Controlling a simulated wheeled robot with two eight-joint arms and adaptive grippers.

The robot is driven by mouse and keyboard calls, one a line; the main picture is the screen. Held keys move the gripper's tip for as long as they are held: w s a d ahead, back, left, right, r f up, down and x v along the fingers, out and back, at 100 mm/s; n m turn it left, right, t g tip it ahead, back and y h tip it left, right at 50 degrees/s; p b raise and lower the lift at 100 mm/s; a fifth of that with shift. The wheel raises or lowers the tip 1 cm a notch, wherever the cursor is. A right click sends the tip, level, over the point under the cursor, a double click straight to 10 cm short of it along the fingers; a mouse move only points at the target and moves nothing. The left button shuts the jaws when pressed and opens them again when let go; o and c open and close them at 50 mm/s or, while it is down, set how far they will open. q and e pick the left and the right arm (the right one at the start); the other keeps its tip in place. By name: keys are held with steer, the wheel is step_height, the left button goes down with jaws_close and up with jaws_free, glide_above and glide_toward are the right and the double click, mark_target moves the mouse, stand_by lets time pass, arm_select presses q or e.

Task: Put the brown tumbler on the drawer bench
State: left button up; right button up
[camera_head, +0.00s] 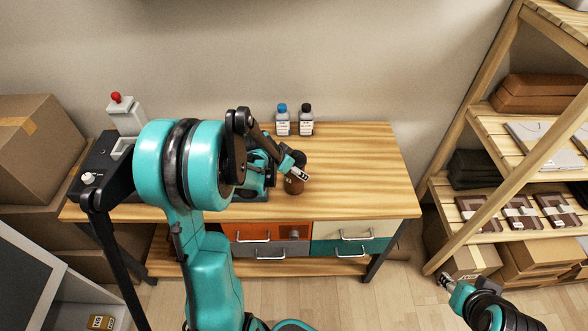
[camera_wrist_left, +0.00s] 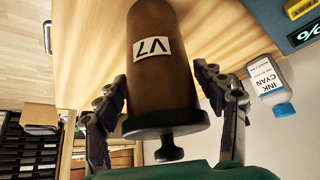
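The brown tumbler (camera_head: 293,186) stands on the wooden top of the drawer bench (camera_head: 365,180), a little behind its front edge. In the left wrist view the tumbler (camera_wrist_left: 162,85) shows a white V7 label and a black lid with a knob. My left gripper (camera_head: 298,165) is at the tumbler, partly covering it in the head view. In the wrist view its two fingers (camera_wrist_left: 162,95) are spread on either side of the tumbler, with narrow gaps to it. My right gripper (camera_head: 446,282) is low at the right, away from the bench; its opening is too small to tell.
Two bottles, blue-capped (camera_head: 282,119) and black-capped (camera_head: 306,119), stand at the back of the bench. A mug press (camera_head: 125,115) is at its left end. A wooden shelf (camera_head: 510,140) stands to the right. The bench's right part is clear.

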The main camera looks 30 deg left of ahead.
arm_select(q)
steer(key=shift+r, duration=0.1)
steer(key=p+v, duration=0.4)
steer(key=v, duration=0.8)
steer(key=s+d+r+n, duration=0.1)
steer(key=s+d+r, duration=0.2)
steer(key=s+d, duration=0.3)
steer(key=s+d+r+n+y, duration=0.1)
steer(key=s+d+r, duration=0.2)
steer(key=s+d, duration=0.3)
steer(key=d, duration=0.5)
steer(key=shift+s+n+t, duration=0.3)
steer(key=shift+s+t, duration=0.05)
steer(key=shift+t, duration=0.05)
steer(key=shift+r, duration=0.1)
